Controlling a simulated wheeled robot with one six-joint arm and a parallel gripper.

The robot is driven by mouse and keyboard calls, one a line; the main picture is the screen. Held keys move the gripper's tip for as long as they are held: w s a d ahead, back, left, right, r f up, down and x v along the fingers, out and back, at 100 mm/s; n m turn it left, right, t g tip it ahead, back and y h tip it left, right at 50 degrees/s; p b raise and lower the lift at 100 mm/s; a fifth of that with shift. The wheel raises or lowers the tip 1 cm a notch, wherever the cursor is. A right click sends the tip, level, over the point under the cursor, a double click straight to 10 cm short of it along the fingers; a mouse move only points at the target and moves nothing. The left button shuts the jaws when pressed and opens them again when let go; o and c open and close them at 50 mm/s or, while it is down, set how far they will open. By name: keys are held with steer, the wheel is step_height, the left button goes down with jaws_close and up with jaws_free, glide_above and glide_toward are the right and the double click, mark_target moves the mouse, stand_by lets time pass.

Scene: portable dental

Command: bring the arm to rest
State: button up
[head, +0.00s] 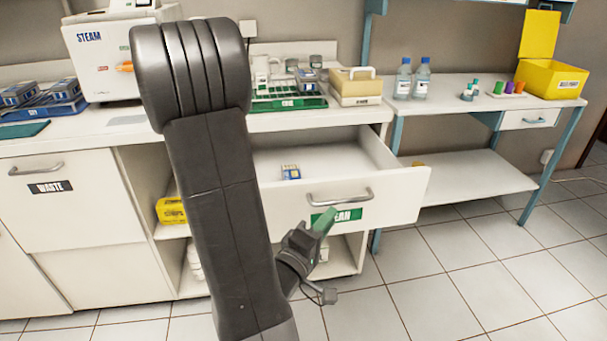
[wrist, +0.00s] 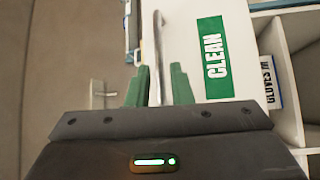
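My gripper (head: 322,222) is in front of the open drawer (head: 405,205), low by its green CLEAN label (head: 345,217). In the wrist view its two green fingers (wrist: 160,80) are spread apart. The drawer's metal handle (head: 340,196) shows in the wrist view as a bar (wrist: 156,50) running between the fingers, with a gap beside it. I cannot tell whether a finger touches the bar. Nothing is held. My dark arm crosses the middle of the head view and hides part of the cabinet.
A small blue-and-white box (head: 290,172) lies in the drawer. The counter above holds a STEAM unit (head: 100,55), a green tray (head: 287,104) and a cream box (head: 356,84). A side table (head: 450,90) carries bottles and a yellow bin (head: 550,80). The tiled floor (head: 470,270) at right is clear.

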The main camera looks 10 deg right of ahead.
mark_target(343, 201)
steer(key=shift+x, duration=3.65)
steer(key=shift+w, duration=0.1)
